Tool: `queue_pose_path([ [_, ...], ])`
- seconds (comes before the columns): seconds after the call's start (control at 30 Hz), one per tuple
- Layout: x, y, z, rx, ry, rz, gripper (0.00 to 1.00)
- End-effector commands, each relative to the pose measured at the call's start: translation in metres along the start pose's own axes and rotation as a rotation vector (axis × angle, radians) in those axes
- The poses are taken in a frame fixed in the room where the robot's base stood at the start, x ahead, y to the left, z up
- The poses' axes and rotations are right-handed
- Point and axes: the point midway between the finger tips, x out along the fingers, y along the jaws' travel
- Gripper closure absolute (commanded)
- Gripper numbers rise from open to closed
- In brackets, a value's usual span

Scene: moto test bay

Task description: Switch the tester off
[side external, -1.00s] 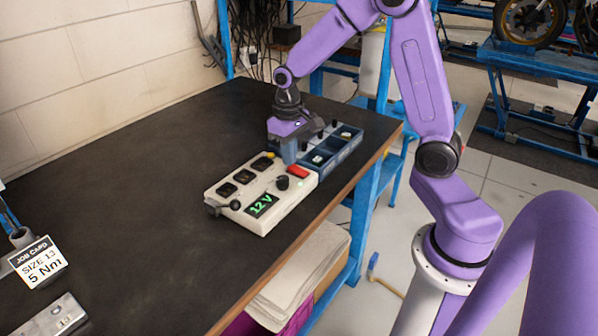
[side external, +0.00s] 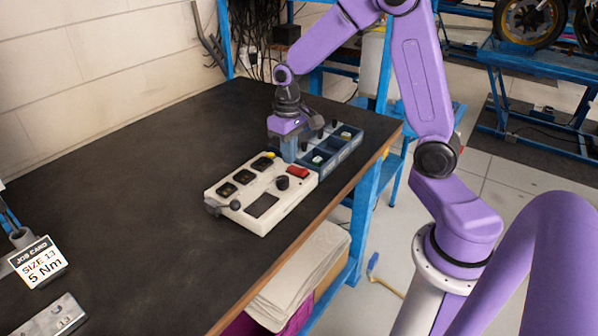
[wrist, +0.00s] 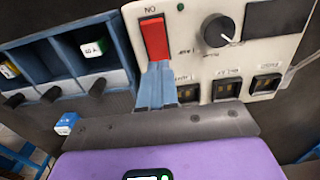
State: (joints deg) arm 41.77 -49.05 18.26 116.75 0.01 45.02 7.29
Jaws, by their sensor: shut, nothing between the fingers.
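The tester (side external: 243,214) is a cream box on the bench. Its display (side external: 262,205) is dark; it also shows dark in the wrist view (wrist: 272,18). Its red rocker switch (side external: 298,171) shows in the wrist view (wrist: 154,38) beside an upside-down "ON" mark. A black knob (side external: 282,183) and several dark sockets (side external: 243,177) are on the same face. My gripper (side external: 289,158) is shut and empty, its blue fingertips (wrist: 156,72) at the lower end of the switch in the wrist view. I cannot tell whether they touch it.
A blue compartment tray (side external: 345,152) with small parts stands right behind the tester. A small blue part (wrist: 66,123) shows near it in the wrist view. A job card (side external: 38,262) and a metal block (side external: 52,318) are at the front left. The bench's middle is clear.

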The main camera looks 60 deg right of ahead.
Motion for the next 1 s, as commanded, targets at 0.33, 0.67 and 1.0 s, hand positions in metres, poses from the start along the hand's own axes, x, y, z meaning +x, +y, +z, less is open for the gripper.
queue_pose_path([
  [0.33, -0.031, 0.0, -0.001, 0.0, 0.003, 0.0, 1.0],
  [0.67, -0.055, 0.0, 0.0, 0.0, 0.002, 0.0, 1.0],
  [1.0, -0.057, 0.0, 0.0, -0.001, 0.0, 0.0, 1.0],
])
